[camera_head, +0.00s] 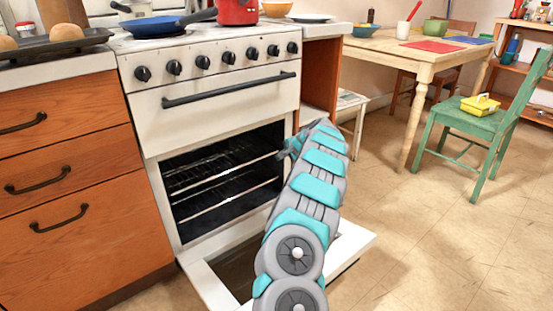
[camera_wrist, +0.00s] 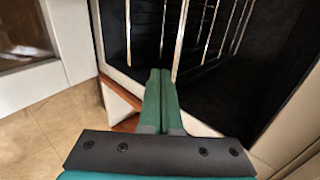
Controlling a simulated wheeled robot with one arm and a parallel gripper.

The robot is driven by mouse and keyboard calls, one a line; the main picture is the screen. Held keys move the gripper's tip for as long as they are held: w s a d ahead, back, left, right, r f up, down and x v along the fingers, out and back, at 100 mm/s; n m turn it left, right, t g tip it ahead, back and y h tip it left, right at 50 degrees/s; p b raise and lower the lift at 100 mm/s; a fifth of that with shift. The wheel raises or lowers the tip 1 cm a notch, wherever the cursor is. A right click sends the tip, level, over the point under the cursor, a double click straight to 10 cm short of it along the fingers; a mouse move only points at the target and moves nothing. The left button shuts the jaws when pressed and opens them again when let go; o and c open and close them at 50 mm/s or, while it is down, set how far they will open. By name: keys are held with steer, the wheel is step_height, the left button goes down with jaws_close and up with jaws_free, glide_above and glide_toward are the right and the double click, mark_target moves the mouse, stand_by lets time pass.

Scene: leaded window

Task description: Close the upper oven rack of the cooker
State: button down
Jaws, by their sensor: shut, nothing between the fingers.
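The white cooker (camera_head: 215,85) stands with its oven door (camera_head: 345,250) folded down. Inside the dark oven are two wire racks. The upper oven rack (camera_head: 205,170) has a pale front rail crossing the opening, above the lower rack (camera_head: 225,203). My gripper (camera_head: 284,150) is at the right edge of the opening, near the right end of the upper rack's rail; contact cannot be told. In the wrist view my gripper (camera_wrist: 160,72) is shut and empty, its green fingers together, pointing at the rack bars (camera_wrist: 180,45). That view is turned sideways, and which rack is nearest is unclear.
The oven door also shows in the wrist view (camera_wrist: 55,75). Orange drawers (camera_head: 65,170) stand left of the cooker. A blue pan (camera_head: 155,25) and a red pot (camera_head: 237,12) are on top. A table (camera_head: 400,50) and green chair (camera_head: 470,125) stand right, with open floor before them.

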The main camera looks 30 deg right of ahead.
steer(key=v, duration=0.7)
steer(key=shift+s, duration=0.2)
